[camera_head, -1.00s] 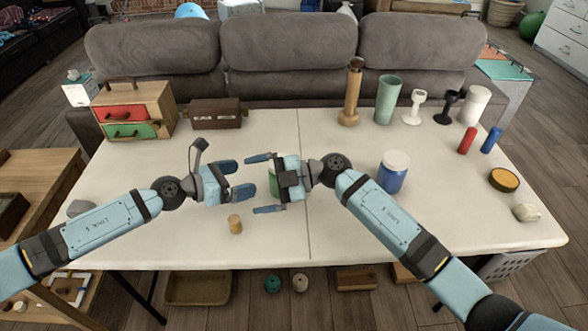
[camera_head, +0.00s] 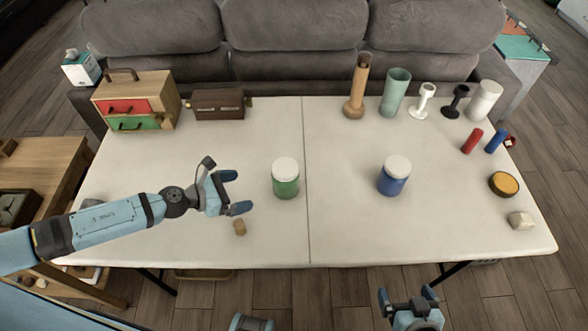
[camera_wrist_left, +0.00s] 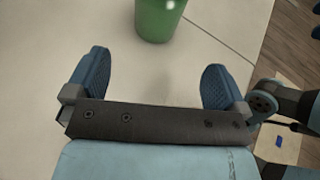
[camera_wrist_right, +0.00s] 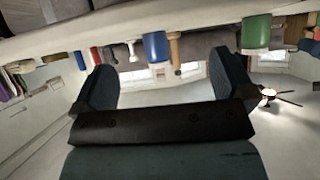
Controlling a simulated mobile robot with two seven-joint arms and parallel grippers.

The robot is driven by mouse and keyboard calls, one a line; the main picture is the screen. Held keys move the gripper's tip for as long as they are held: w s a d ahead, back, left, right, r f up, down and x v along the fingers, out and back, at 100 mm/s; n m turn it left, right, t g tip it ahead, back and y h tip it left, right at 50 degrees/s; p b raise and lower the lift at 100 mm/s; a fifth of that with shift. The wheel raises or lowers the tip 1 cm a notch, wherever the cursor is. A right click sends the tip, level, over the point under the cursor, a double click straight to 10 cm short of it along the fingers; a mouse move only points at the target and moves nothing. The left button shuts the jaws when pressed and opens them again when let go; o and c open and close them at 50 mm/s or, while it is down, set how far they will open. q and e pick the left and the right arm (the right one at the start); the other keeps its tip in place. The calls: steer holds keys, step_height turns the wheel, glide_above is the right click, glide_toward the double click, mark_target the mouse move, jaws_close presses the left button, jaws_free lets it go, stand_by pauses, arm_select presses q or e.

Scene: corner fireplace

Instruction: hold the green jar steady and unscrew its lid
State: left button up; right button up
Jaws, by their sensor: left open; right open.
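The green jar (camera_head: 286,184) stands upright left of the table seam, with its white lid (camera_head: 285,167) on top. My left gripper (camera_head: 234,192) is open and empty, to the left of the jar with its fingers toward it and a gap between. In the left wrist view the jar's green body (camera_wrist_left: 160,18) shows beyond the open fingers (camera_wrist_left: 160,82), its lid out of frame. My right gripper (camera_head: 409,296) is open and empty, low in front of the table's front edge. The right wrist view shows the green jar (camera_wrist_right: 257,32) far off, beyond the right finger.
A blue jar with a white lid (camera_head: 394,176) stands right of the seam. A small cork-coloured cylinder (camera_head: 240,228) lies near my left gripper. A drawer box (camera_head: 137,100) and several upright vessels line the back. The middle front of the table (camera_head: 330,235) is clear.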

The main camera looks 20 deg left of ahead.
mark_target(274, 183)
arm_select(q)
steer(key=p+x, duration=0.1)
steer(key=x, duration=0.7)
steer(key=shift+w+d+f, duration=0.15)
steer(key=x, duration=0.5)
steer(key=shift+w+p, duration=0.2)
steer(key=shift+p, duration=0.1)
steer(key=c, duration=1)
